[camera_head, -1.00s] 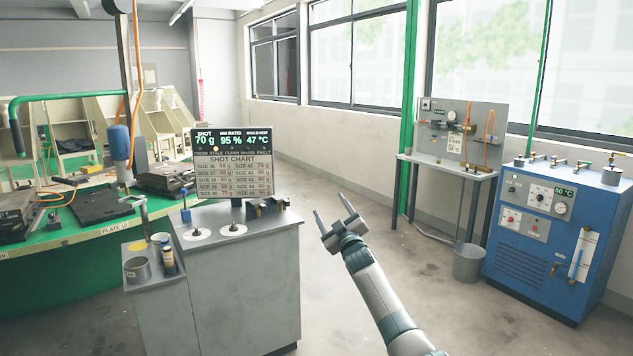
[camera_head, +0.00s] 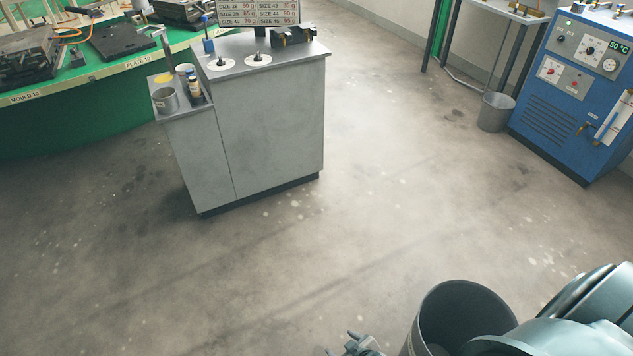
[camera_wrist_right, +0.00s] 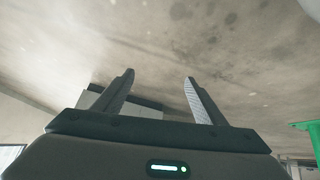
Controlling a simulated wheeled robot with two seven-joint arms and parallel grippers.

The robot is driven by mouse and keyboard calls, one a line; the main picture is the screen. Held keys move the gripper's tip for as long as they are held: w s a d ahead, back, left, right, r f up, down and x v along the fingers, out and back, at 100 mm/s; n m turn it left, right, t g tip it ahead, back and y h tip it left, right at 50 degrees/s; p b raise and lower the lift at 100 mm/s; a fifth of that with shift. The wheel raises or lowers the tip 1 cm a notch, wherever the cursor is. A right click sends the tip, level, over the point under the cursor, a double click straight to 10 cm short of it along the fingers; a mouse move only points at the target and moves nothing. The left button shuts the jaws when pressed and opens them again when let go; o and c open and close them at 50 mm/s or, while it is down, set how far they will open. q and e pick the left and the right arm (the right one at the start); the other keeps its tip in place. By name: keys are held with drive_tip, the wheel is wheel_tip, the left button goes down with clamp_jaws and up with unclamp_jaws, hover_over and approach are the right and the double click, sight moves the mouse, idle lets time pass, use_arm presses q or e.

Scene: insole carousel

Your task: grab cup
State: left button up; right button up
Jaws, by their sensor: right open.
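A grey metal cup (camera_head: 166,99) stands upright on the small side shelf of the grey cabinet, at the upper left of the head view. A smaller pale cup (camera_head: 185,70) stands behind it. My right gripper (camera_head: 362,338) is at the bottom edge of the head view, partly cut off, far from the cups. In the right wrist view my right gripper (camera_wrist_right: 160,76) has its two fingers apart with nothing between them. My left gripper is not in view.
The grey cabinet (camera_head: 270,120) stands on open concrete floor. A small bottle (camera_head: 195,88) is beside the grey cup. A dark open round container (camera_head: 460,312) is near my right arm. A bucket (camera_head: 495,112) and blue machine (camera_head: 570,90) stand at the right.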

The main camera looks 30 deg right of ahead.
drive_tip(key=s+a+f+g, duration=0.1)
drive_tip(key=s+a+f, duration=0.1)
drive_tip(key=s, duration=0.7)
drive_tip(key=s+a+f+g, duration=0.1)
drive_tip(key=s+a+f, duration=0.2)
drive_tip(key=s, duration=0.6)
drive_tip(key=shift+a+y, duration=0.4)
drive_tip(key=shift+a, duration=0.5)
